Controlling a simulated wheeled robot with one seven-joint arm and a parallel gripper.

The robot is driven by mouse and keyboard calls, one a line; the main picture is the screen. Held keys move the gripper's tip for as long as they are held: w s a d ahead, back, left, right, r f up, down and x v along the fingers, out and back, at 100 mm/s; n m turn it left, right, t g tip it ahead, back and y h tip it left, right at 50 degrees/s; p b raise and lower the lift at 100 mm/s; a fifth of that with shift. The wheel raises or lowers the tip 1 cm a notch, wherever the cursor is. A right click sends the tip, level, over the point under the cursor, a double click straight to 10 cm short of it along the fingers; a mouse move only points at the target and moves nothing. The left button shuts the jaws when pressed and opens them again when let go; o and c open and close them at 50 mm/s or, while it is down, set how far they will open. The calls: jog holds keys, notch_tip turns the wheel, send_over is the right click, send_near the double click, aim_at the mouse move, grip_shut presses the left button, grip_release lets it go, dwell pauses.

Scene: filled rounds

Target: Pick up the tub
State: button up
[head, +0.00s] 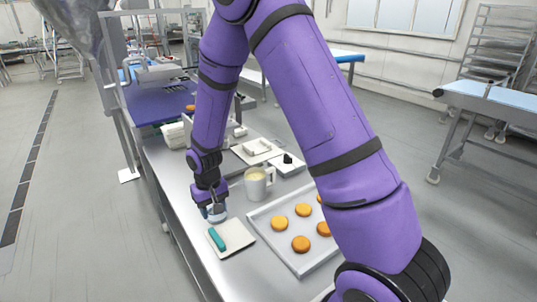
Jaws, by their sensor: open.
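A small pale blue-grey tub (217,214) stands on the steel table, just behind a white square board. My gripper (212,205) points down from above at the tub, with its dark fingers open at the tub's upper part. The fingers hide much of the tub, and I cannot tell whether they touch it. A teal rounded bar (217,239) lies on the white board (240,243) in front of the tub.
A pale jug (258,182) with yellowish contents stands to the right of my gripper. A metal tray (285,262) with several orange-brown rounds lies at the front right, partly behind my arm. White dishes (257,147) stand farther back. The table's left edge (172,217) is close.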

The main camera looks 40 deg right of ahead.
jog(key=s+d+r+t, duration=0.1)
jog(key=s+d+r, duration=0.15)
jog(key=r, duration=0.55)
jog(key=s+d+r+t, duration=0.1)
jog(key=s+r, duration=0.2)
jog(key=r, duration=0.4)
jog(key=s+d+r+t, duration=0.1)
jog(key=s+r, duration=0.2)
jog(key=r, duration=0.5)
jog(key=s+d+r+t, duration=0.1)
jog(key=s+r, duration=0.4)
jog(key=s, duration=0.5)
jog(key=s+d+r+t, duration=0.1)
jog(key=s+d+r, duration=0.1)
jog(key=s+r, duration=0.4)
jog(key=s, duration=0.3)
jog(key=shift+s+r, duration=0.3)
jog(key=shift+s, duration=0.05)
